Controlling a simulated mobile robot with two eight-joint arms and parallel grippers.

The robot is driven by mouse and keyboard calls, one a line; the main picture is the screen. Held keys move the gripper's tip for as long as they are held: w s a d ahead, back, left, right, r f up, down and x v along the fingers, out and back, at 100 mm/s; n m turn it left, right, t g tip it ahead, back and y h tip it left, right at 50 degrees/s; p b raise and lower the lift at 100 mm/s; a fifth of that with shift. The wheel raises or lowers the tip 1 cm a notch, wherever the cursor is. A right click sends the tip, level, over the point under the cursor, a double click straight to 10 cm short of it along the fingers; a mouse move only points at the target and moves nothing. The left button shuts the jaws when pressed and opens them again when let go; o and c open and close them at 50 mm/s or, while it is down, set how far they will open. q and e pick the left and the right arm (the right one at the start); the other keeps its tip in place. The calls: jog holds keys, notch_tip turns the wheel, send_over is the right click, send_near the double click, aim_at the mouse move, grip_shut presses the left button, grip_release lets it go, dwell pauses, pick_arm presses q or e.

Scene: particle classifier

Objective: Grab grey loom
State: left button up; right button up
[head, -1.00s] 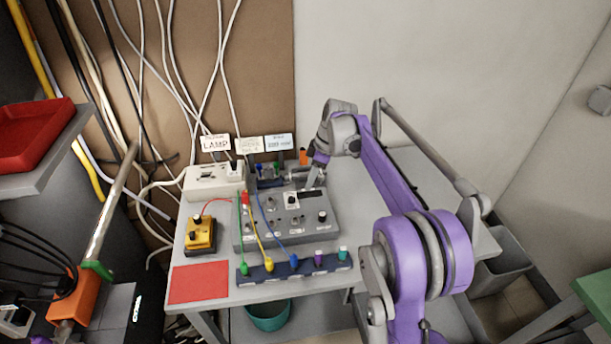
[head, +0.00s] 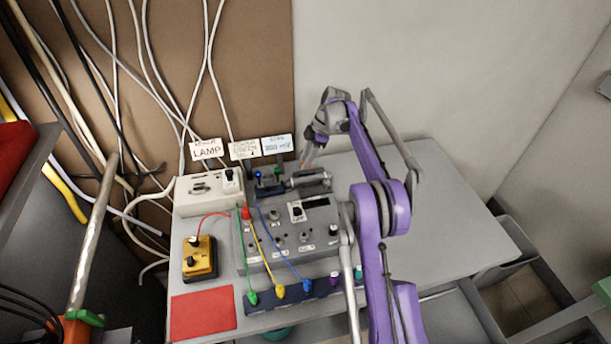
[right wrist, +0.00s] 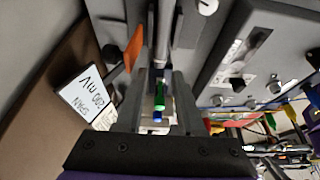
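A grey, cylindrical part (head: 310,178), possibly the grey loom, lies at the back edge of the grey control box (head: 288,240). In the right wrist view a grey rod-like part (right wrist: 163,40) runs between the finger lines; I cannot tell whether it is the same piece. My right gripper (head: 304,164) points down just over the back of the box. In the right wrist view its fingers (right wrist: 158,92) are apart, with the grey part, a green piece and a blue piece showing in the gap. No grip on anything shows.
A white lamp box (head: 195,203), a yellow-black pedal box (head: 199,258) and a red mat (head: 203,315) sit left of the control box. Green, yellow and blue leads reach a dark blue strip (head: 318,290) in front. Label cards (head: 278,144) stand behind. The table's right side is clear.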

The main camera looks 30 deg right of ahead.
aim_at(297, 179)
jog(key=x, duration=0.3)
jog(key=shift+s+a+f, duration=0.1)
jog(key=shift+s+f, duration=0.05)
jog(key=shift+s, duration=0.1)
jog(key=shift+x, duration=2.7)
jog(key=shift+w+f, duration=0.2)
grip_shut()
